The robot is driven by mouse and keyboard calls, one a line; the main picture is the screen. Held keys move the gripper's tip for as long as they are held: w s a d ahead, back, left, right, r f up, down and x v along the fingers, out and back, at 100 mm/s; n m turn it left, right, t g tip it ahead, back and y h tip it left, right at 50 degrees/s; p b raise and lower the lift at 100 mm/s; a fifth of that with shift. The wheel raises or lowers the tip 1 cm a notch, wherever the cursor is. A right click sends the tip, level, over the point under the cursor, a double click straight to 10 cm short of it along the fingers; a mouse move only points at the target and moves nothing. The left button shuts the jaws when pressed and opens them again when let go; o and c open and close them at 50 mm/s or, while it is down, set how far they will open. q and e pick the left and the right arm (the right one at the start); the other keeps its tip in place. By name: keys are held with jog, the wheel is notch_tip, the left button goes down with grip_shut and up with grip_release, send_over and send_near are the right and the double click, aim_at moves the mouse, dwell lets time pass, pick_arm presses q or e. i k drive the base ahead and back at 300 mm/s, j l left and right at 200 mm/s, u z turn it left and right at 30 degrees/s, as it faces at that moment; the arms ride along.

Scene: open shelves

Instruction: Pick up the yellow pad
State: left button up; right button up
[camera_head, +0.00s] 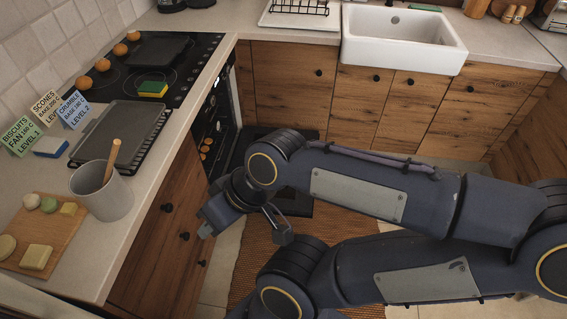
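The yellow pad (151,94) is a small sponge with a green top. It lies on the black stove top at the left, in front of a dark flat pan. My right gripper (246,226) is in front of the cabinets, to the right of the counter edge and well apart from the pad. Its two fingers are spread, with nothing seen between them. My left gripper is not in view.
Left counter holds a grey cup (101,190), a black grill (118,135), a blue-and-white sponge (51,147), label cards (73,109) and a cutting board (49,222). Several round brown items (102,65) line the stove's back. An open oven (212,122) is below.

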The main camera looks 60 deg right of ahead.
aim_at(157, 90)
jog(key=k+l+u, duration=0.15)
jog(key=l, duration=0.3)
jog(key=l+u, duration=0.15)
jog(key=l, duration=0.35)
jog(key=i+l+u, duration=0.15)
jog(key=l, duration=0.15)
jog(key=i+l+u, duration=0.1)
jog(key=l, duration=0.2)
jog(key=i+l+u, duration=0.15)
jog(key=l, duration=0.2)
jog(key=i+l+u, duration=0.15)
jog(key=l, duration=0.2)
jog(key=i+l+u, duration=0.1)
jog(key=l, duration=0.25)
